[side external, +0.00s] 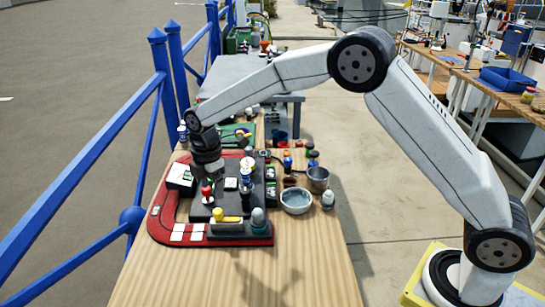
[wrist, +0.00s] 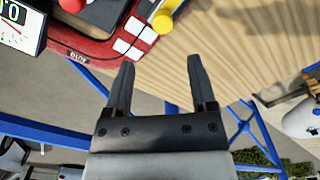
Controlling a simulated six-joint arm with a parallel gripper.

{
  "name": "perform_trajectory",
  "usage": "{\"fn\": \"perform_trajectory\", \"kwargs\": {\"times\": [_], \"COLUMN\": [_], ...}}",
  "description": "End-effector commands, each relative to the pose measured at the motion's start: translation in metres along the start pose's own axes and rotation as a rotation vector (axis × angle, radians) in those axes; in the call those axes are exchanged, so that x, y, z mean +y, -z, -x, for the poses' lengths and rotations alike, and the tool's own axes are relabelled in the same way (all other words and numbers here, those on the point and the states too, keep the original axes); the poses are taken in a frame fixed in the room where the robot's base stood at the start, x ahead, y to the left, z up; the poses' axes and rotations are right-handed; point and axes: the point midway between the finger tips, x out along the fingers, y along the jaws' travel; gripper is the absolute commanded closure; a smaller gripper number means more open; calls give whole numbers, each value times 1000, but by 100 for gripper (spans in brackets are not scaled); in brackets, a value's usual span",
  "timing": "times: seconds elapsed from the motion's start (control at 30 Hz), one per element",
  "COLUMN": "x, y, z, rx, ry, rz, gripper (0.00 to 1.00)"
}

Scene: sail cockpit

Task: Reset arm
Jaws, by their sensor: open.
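My gripper (wrist: 160,90) is open in the wrist view, with two dark fingers apart and nothing between them. In the side view my gripper (side external: 207,172) hangs from my white arm at the left part of the red and black console (side external: 168,232). The console lies on the wooden table (side external: 240,280) and carries a red-topped lever, a yellow handle (side external: 226,220) and several white labels. In the wrist view the console's red edge (wrist: 95,52) and the yellow handle (wrist: 162,22) show at the top. The fingertips are hard to see in the side view.
A blue railing (side external: 163,90) runs along the table's left side. A metal bowl (side external: 297,201) and a metal cup (side external: 318,179) stand right of the console. A grey table (side external: 225,72) stands behind. The table's near part is clear.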

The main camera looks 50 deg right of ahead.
Motion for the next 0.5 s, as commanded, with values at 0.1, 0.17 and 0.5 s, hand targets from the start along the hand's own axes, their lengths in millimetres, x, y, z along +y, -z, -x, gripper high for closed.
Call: {"fn": "perform_trajectory", "kwargs": {"times": [0.1,0.17,0.5], "x": [0,0,-22], "y": [0,-1,-22], "z": [0,0,8], "rx": [0,0,8], "ry": [0,-1,-27], "rz": [-1,-5,-199], "gripper": [27,27,27]}}
